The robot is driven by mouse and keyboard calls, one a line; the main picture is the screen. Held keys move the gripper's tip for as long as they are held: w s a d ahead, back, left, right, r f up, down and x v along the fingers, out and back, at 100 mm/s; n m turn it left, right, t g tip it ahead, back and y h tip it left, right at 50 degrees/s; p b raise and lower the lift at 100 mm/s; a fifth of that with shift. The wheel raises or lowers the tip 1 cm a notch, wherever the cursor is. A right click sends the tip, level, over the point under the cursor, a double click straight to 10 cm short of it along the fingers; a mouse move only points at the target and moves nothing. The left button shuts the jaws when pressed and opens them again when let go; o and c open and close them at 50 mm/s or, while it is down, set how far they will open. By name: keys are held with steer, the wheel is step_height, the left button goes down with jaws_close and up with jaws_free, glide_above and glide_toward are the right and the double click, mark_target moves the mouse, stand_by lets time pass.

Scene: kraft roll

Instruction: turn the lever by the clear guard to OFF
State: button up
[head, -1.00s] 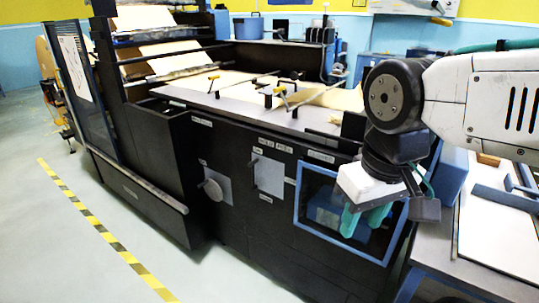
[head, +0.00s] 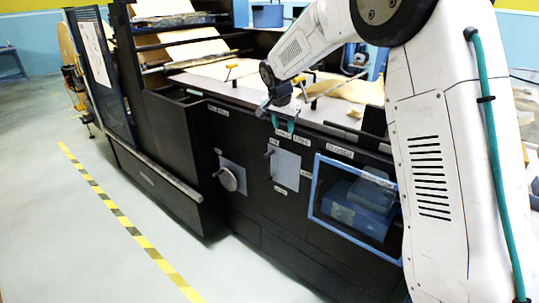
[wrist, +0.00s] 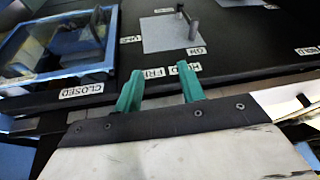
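The lever (head: 270,160) is a dark handle on a square grey plate (head: 287,170) on the black machine front, left of the clear guard. The lever also shows in the wrist view (wrist: 192,29), standing out from its plate. In that view an OFF label (wrist: 131,39) lies on the guard side and an ON label (wrist: 196,51) on the side nearer my fingers. The clear guard (head: 352,205) has a blue frame. My gripper (head: 283,124) is above the plate by the machine's top edge. Its teal fingers are apart and empty in the wrist view (wrist: 159,84).
A round knob (head: 228,179) on another grey plate is left of the lever. A CLOSED label (wrist: 82,92) sits by the guard. Handles and brown paper (head: 215,76) lie on the machine top. The floor (head: 70,235) in front is clear, with a yellow-black stripe.

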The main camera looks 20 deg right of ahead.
steer(key=m, duration=0.2)
glide_toward(270, 152)
step_height(270, 152, down, 3)
steer(key=shift+t, duration=0.3)
steer(key=x, duration=0.8)
steer(key=shift+w+d, duration=0.2)
steer(key=shift+w, duration=0.1)
jaws_close()
